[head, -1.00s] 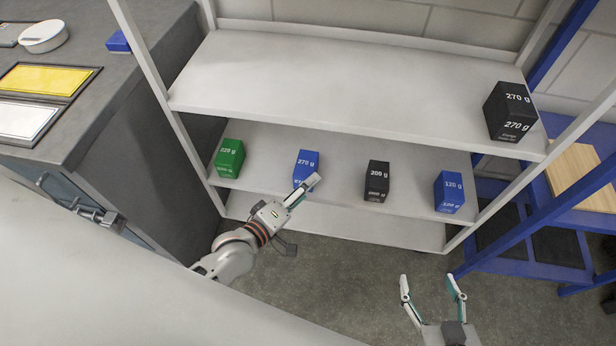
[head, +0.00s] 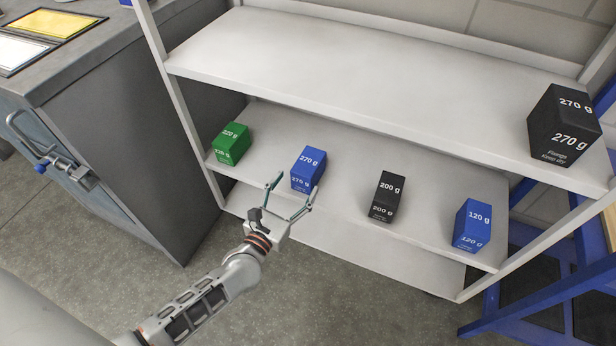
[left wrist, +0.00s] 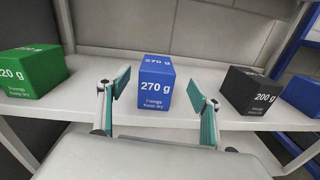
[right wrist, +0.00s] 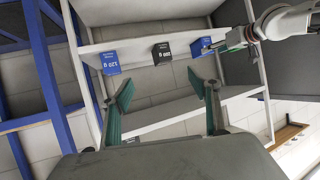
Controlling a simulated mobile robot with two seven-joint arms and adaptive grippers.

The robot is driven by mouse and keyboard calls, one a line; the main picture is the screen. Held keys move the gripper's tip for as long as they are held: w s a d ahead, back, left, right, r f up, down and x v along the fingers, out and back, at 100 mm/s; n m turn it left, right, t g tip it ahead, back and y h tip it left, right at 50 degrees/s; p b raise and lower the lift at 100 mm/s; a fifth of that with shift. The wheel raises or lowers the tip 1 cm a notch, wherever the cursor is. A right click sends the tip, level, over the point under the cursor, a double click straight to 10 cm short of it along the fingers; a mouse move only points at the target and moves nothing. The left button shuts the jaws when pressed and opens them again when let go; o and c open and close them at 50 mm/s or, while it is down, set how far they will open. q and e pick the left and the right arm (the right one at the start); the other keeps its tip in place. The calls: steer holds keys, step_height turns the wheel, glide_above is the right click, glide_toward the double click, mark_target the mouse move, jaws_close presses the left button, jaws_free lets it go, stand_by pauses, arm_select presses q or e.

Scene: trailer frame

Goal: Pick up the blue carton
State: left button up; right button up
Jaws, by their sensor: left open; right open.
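A blue carton marked 270 g (head: 309,170) stands on the middle shelf, between a green carton and a black one. In the left wrist view the blue carton (left wrist: 156,84) is centred just beyond my left fingers. My left gripper (head: 290,198) is open, its fingers at the shelf's front edge, pointing at the carton, with nothing between them. A second blue carton, marked 120 g (head: 472,226), stands at the shelf's right end. My right gripper (right wrist: 168,95) shows in the right wrist view, open and empty, below and in front of the shelves. It is outside the head view.
A green carton (head: 231,143) and a black 200 g carton (head: 386,197) flank the blue 270 g carton with gaps. A larger black carton (head: 560,125) stands on the upper shelf (head: 330,80), which overhangs behind. A grey cabinet (head: 130,150) is at left; blue frame posts are at right.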

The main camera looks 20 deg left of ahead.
mark_target(306, 165)
arm_select(q)
steer(key=shift+w+a+f+n, duration=0.2)
steer(key=shift+f+n, duration=0.05)
steer(key=shift+n, duration=0.35)
steer(key=shift+w+b, duration=0.35)
steer(key=shift+w, duration=0.9)
steer(key=w, duration=0.2)
steer(key=w+b, duration=0.1)
steer(key=w, duration=0.1)
steer(key=shift+w+d+f, duration=0.1)
steer(key=shift+d+f, duration=0.1)
steer(key=shift+d, duration=0.05)
steer(key=shift+w+r, duration=0.1)
steer(key=shift+w, duration=0.3)
steer(key=shift+r, duration=0.1)
arm_select(e)
steer(key=shift+s+a+f+m+y, duration=0.1)
steer(key=shift+s+a+m+y, duration=0.1)
steer(key=shift+a+m, duration=0.25)
steer(key=shift+s+a+m+y, duration=0.1)
steer(key=shift+a+m+y, duration=0.15)
steer(key=shift+a, duration=0.3)
arm_select(q)
steer(key=c, duration=1.4)
